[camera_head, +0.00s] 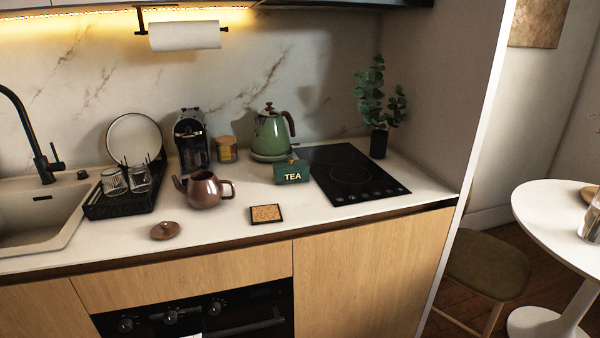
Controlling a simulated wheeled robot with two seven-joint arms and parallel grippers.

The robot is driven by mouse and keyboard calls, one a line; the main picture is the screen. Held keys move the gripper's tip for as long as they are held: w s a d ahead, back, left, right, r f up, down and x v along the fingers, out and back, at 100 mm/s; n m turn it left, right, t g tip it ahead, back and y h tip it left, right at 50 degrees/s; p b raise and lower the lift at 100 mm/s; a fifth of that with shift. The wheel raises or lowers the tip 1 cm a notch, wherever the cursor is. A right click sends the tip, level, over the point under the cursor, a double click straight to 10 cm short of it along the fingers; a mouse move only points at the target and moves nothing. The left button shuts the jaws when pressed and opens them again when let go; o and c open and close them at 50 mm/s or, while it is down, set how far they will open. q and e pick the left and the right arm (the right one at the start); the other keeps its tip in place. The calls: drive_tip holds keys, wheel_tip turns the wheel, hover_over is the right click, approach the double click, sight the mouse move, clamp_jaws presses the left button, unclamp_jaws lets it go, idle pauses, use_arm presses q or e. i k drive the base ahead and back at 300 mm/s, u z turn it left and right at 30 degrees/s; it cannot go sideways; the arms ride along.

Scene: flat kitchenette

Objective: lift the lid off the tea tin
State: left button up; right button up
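The tea tin (292,174) is a small dark green box with "TEA" in pale letters on its front. It stands upright on the counter beside the left edge of the black cooktop, in front of the green kettle. A small brownish knob shows at its top, so the lid (292,160) appears to be on it. Neither of my grippers is in view.
A copper teapot (205,190) stands left of the tin, with a round brown lid (165,230) lying near the counter's front edge. A cork coaster (266,214) lies in front of the tin. The green kettle (271,136) stands behind it. The cooktop (350,174) is clear.

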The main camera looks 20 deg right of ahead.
sight(291, 163)
drive_tip(key=z, duration=0.3)
drive_tip(key=i, duration=1.25)
drive_tip(key=u, duration=0.7)
